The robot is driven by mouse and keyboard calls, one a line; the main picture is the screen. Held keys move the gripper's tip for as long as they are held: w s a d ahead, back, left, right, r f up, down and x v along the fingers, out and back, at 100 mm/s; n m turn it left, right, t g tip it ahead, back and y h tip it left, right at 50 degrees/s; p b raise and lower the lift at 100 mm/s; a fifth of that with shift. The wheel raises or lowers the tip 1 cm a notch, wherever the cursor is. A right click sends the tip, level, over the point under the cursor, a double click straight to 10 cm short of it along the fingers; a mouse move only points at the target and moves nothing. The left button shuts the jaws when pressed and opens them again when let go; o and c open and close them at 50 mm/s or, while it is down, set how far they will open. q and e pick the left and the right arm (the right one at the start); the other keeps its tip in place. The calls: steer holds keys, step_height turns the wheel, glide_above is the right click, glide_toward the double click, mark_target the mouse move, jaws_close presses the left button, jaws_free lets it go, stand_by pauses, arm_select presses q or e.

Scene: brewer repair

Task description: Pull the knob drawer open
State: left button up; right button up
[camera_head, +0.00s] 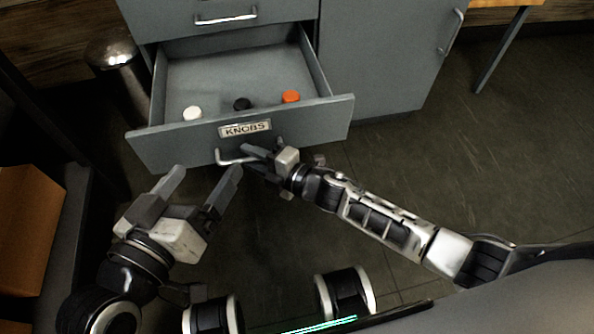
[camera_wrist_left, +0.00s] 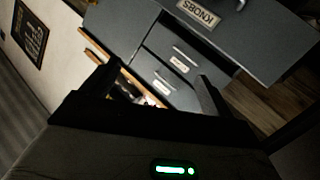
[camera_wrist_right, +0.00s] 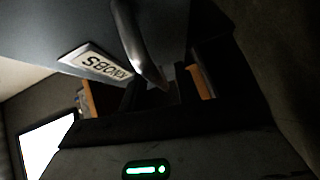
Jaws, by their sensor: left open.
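The knob drawer (camera_head: 185,148), a grey drawer with a "KNOBS" label (camera_head: 245,129), stands pulled out from the cabinet. Inside lie a white knob (camera_head: 192,113), a black knob (camera_head: 242,104) and an orange knob (camera_head: 291,97). My right gripper (camera_head: 250,157) is at the drawer's metal handle (camera_head: 228,161). In the right wrist view the handle (camera_wrist_right: 138,45) reaches down to the fingers; whether they grip it is unclear. My left gripper (camera_head: 207,178) is open and empty, in front of the drawer's left part, apart from the handle.
Another closed drawer with a handle (camera_head: 226,17) sits above. A closed cabinet door (camera_head: 375,60) is on the right. A metal bin (camera_head: 118,70) stands left of the cabinet, and an orange-brown box (camera_head: 25,225) is at the left edge. The floor at right is clear.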

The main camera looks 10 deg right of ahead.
arm_select(q)
steer(key=f+p, duration=0.1)
steer(key=p, duration=0.1)
steer(key=a+f+m+g+y+p, duration=0.1)
steer(key=p, duration=0.1)
steer(key=shift+s+a+y, duration=0.15)
steer(key=shift+s+y, duration=0.15)
steer(key=shift+s, duration=0.1)
arm_select(e)
steer(key=v, duration=1.5)
steer(key=shift+d, duration=0.2)
arm_select(q)
steer(key=shift+w+r, duration=0.15)
arm_select(e)
steer(key=shift+s+r, duration=0.1)
steer(key=shift+s, duration=0.05)
